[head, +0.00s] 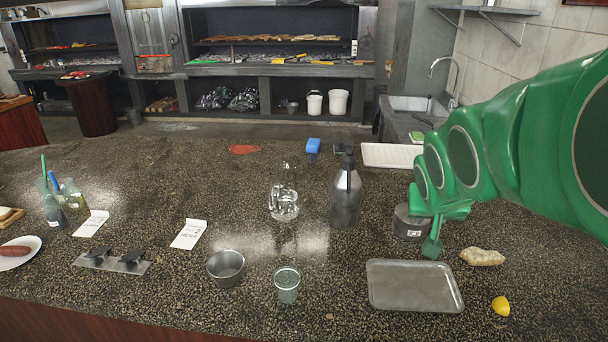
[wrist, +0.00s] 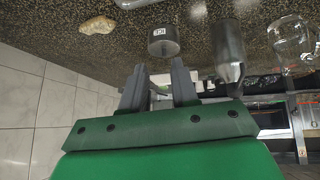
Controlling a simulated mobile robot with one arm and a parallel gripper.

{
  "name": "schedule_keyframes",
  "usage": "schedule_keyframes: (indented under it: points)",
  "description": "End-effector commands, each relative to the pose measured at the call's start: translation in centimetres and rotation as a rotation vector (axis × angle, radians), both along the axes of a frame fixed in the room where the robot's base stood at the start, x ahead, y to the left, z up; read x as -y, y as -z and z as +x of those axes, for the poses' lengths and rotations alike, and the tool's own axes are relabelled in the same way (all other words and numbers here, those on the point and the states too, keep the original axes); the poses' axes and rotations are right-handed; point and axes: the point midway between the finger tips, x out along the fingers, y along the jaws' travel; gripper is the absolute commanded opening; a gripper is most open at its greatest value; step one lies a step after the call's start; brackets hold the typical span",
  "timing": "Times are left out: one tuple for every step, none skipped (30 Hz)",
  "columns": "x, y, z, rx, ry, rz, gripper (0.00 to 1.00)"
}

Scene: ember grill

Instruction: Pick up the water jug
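A clear glass jug (head: 284,205) stands upright on the speckled counter, left of a dark metal bottle (head: 346,200). The jug also shows at the right edge of the wrist view (wrist: 293,40), partly cut off. My gripper (head: 434,240) is at the right of the head view, beside a dark round tin (head: 410,222) and well to the right of the jug. In the wrist view its two fingers (wrist: 158,68) are apart with nothing between them. The bottle stands between my gripper and the jug.
A metal tray (head: 413,286), a potato-like item (head: 482,257) and a lemon piece (head: 501,306) lie at the right. A metal cup (head: 225,267) and a glass (head: 287,284) stand in front of the jug. A blue item (head: 313,146) and a white tray (head: 390,155) are behind.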

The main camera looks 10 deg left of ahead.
Motion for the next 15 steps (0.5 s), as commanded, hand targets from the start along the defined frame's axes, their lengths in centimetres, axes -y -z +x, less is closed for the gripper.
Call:
schedule_keyframes:
  points:
    - [-0.1,-0.8,2.2,0.056,-0.011,-0.010,0.29]
    - [-0.1,-1.4,3.5,0.095,-0.023,-0.019,0.29]
    - [0.0,-1.8,5.1,0.133,-0.040,-0.038,0.29]
    - [-0.1,-2.1,6.4,0.165,-0.056,-0.050,0.29]
    - [-0.1,-2.4,7.5,0.192,-0.072,-0.064,0.29]
    - [-0.3,-3.0,9.1,0.235,-0.097,-0.082,0.29]
    - [-0.5,-3.4,10.2,0.263,-0.117,-0.094,0.29]
    - [-0.8,-3.8,11.3,0.294,-0.139,-0.106,0.29]
    - [-1.2,-4.1,12.7,0.329,-0.168,-0.120,0.29]
    - [-1.6,-4.4,13.8,0.358,-0.192,-0.128,0.29]
    - [-2.0,-4.6,14.8,0.383,-0.215,-0.136,0.29]
    - [-2.7,-5.1,16.0,0.421,-0.251,-0.145,0.29]
    - [-3.3,-5.2,16.9,0.444,-0.278,-0.153,0.29]
    - [-3.9,-5.4,17.8,0.470,-0.307,-0.159,0.29]
    - [-4.8,-5.4,18.9,0.498,-0.346,-0.166,0.29]
